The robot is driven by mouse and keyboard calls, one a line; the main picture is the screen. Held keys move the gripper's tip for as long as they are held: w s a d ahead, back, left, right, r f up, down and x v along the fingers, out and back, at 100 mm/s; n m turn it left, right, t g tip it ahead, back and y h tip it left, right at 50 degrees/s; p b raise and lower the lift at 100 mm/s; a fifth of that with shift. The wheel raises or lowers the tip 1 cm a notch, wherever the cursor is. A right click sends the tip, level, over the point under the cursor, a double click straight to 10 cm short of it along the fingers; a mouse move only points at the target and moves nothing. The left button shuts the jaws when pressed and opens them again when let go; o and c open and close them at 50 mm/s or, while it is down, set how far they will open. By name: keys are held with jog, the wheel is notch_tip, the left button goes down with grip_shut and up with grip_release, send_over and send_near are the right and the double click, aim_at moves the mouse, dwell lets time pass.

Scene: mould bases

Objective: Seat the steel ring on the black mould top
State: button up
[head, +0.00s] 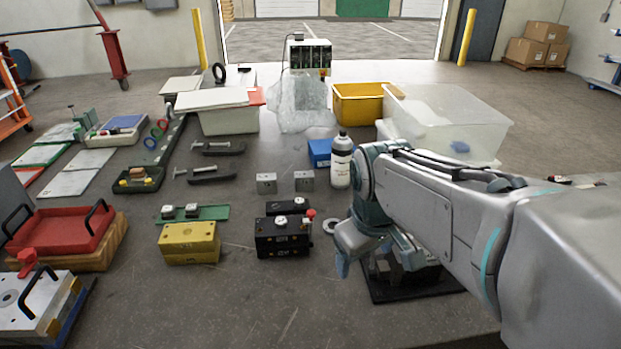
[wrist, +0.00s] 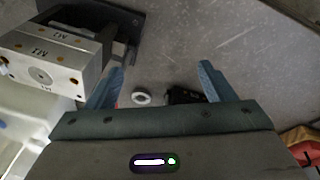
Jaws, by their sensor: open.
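The steel ring (head: 329,227) lies flat on the floor just right of the black mould, partly cut off by my arm in the head view. A dark block (wrist: 182,96) beside the ring in the wrist view seems to be this mould. My gripper (wrist: 160,75) is open and empty, above the floor; in the head view my arm partly hides it.
A metal mould (wrist: 48,60) on a black base stands close to my gripper. A small red-topped part (head: 310,214) is at the black mould's back corner. A yellow mould (head: 188,243) stands to the left, a white bottle (head: 341,160) behind. The floor in front is clear.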

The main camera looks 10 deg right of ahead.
jog(key=w+a+r+n+g, duration=0.1)
jog(key=w+n, duration=0.7)
jog(key=w, duration=0.5)
jog(key=n+g+b, duration=0.1)
jog(key=n, duration=0.9)
send_near(333, 220)
jog(key=shift+h, duration=0.3)
jog(key=f, duration=0.2)
jog(key=s+f, duration=0.1)
jog(key=f, duration=0.5)
jog(key=shift+s+f, duration=0.15)
jog(key=shift+s, duration=0.2)
jog(key=c, duration=1.2)
jog(key=shift+r+p, duration=0.2)
jog(key=shift+p, duration=0.1)
jog(key=shift+r+p, duration=0.75)
jog(key=shift+r, duration=0.15)
